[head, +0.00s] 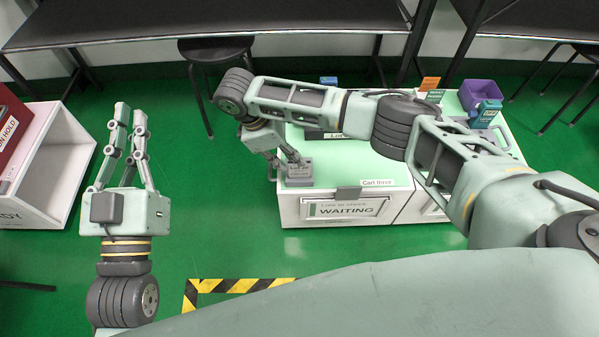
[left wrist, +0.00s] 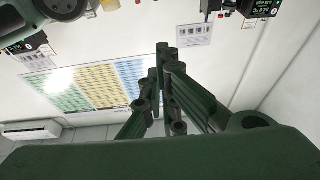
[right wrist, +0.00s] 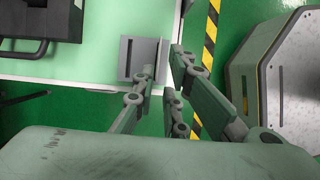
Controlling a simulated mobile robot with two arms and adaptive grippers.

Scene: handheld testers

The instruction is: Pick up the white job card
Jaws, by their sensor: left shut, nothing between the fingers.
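A small grey block (head: 299,172) stands on the near left corner of the pale green cart top (head: 340,175). In the right wrist view the grey block (right wrist: 135,58) has a thin pale upright strip (right wrist: 163,52) at its right side, which looks like the white job card seen edge-on; its face is hidden. My right gripper (head: 284,161) is at the block with fingers apart. In the right wrist view, the fingertips (right wrist: 163,62) lie on either side of the strip; contact cannot be told. My left gripper (head: 131,112) is raised at the left, shut and empty, fingers pointing up.
A purple bin (head: 480,92), an orange card (head: 430,84) and a blue device (head: 486,112) stand at the back right. A white open box (head: 55,165) is left. Green floor is clear between.

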